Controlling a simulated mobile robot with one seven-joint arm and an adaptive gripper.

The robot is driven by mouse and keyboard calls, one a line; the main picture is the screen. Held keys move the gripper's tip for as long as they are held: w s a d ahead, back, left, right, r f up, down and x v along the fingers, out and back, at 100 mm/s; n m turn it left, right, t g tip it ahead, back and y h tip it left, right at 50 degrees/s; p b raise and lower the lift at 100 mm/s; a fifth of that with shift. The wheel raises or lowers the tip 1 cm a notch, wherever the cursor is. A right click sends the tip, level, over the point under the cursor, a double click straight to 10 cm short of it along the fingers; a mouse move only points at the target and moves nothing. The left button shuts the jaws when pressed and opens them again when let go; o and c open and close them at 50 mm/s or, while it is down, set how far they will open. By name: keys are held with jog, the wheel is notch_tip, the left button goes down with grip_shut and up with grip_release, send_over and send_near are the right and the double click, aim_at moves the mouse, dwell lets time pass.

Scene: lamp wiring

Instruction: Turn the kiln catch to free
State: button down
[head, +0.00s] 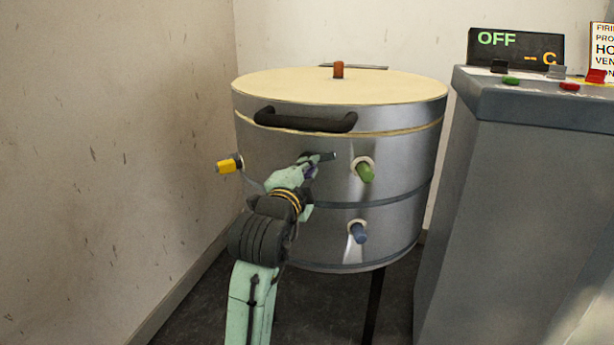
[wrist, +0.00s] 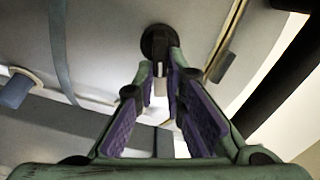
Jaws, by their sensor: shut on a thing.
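The kiln (head: 400,130) is a round metal drum with a cream lid and a dark lid handle (head: 305,122). The kiln catch (head: 328,156) is a small grey lever on the front wall below the handle. In the wrist view its dark round base (wrist: 156,40) shows just beyond my fingertips, with a pale piece between them. My gripper (head: 308,162) reaches the catch from the front left and is shut on it. In the wrist view the purple-padded fingers of my gripper (wrist: 166,75) converge on it. My fingers partly hide the catch, so its exact angle is hard to tell.
A green peg (head: 365,172) and a blue peg (head: 358,233) stick out right of my gripper. A yellow-tipped peg (head: 228,165) sticks out at the left. A grey cabinet (head: 530,190) with an "OFF" display (head: 515,46) stands close at the right; a wall is at the left.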

jog(key=shift+f+m+b, duration=0.2)
jog(key=shift+m+b, duration=0.35)
jog(key=shift+m, duration=0.4)
jog(key=shift+f+m+b, duration=0.15)
jog(key=shift+m+b, duration=0.4)
jog(key=shift+m, duration=0.4)
jog(key=c, duration=1.7)
grip_release()
jog(key=shift+o, duration=0.2)
jog(key=shift+s, duration=0.1)
jog(key=v, duration=1.2)
jog(key=shift+r, duration=0.1)
